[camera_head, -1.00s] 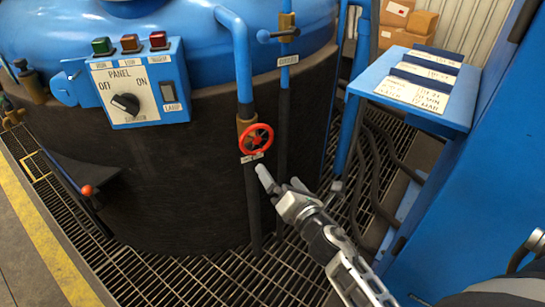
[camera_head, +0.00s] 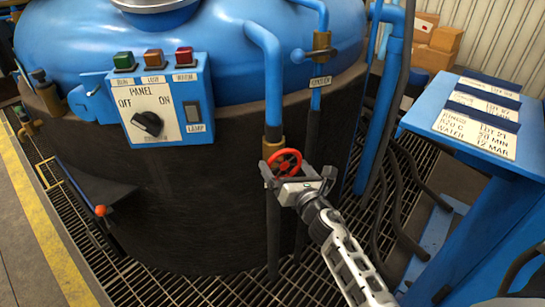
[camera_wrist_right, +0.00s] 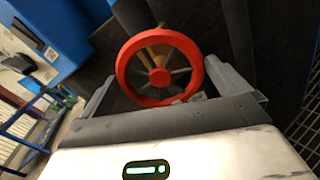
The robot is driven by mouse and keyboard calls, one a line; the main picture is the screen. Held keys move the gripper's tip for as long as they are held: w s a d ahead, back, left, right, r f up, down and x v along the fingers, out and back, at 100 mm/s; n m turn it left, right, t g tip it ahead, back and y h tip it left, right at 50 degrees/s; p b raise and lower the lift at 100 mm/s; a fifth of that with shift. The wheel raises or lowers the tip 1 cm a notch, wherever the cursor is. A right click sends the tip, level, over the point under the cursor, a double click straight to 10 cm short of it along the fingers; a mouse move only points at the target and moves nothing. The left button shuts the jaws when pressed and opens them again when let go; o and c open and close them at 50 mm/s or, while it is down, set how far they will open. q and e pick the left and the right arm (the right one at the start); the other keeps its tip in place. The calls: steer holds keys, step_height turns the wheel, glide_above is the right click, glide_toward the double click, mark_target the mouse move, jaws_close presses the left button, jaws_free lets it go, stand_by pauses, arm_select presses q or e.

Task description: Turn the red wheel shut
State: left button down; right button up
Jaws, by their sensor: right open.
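The red wheel (camera_head: 285,162) sits on a brass valve on the vertical pipe at the front of the blue tank. In the right wrist view the red wheel (camera_wrist_right: 160,68) fills the space between my right gripper's fingers. My right gripper (camera_head: 303,178) is right at the wheel and covers its lower right part. In the right wrist view its open fingers (camera_wrist_right: 165,88) stand one on each side of the rim. I cannot tell whether they touch it. My left gripper is not in view.
A control panel (camera_head: 161,108) with a black knob and coloured buttons is left of the pipe. A blue valve handle (camera_head: 318,54) is above right of the wheel. A blue stand with lot cards (camera_head: 478,122) is at the right. Floor grating (camera_head: 200,286) lies below.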

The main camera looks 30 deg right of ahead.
steer(key=shift+w+d, duration=0.1)
steer(key=shift+w, duration=0.8)
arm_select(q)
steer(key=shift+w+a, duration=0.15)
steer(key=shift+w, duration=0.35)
arm_select(e)
steer(key=c, duration=0.7)
